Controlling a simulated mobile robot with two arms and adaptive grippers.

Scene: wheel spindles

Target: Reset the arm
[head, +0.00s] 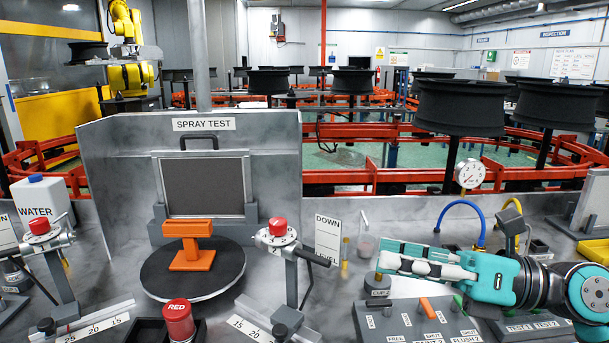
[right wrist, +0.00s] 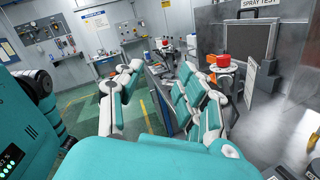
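My right gripper (head: 381,256) is at the right of the head view, above the bench, with its teal and white fingers pointing left. In the right wrist view its two fingers (right wrist: 160,72) stand apart with nothing between them, so it is open and empty. In the head view it hangs over or just behind the small grey panel with an orange lever (head: 427,308) and near a dark cup labelled CUP (head: 377,284). I cannot tell the exact height. My left gripper is in neither view.
A spray test booth (head: 110,175) with a black turntable (head: 195,282) and orange stand (head: 191,258) is at centre left. Red-knobbed gauge posts (head: 278,228) flank it. Blue (head: 462,207) and yellow hoses arch behind my right gripper. Wheels (head: 463,105) stand on red conveyors behind the bench.

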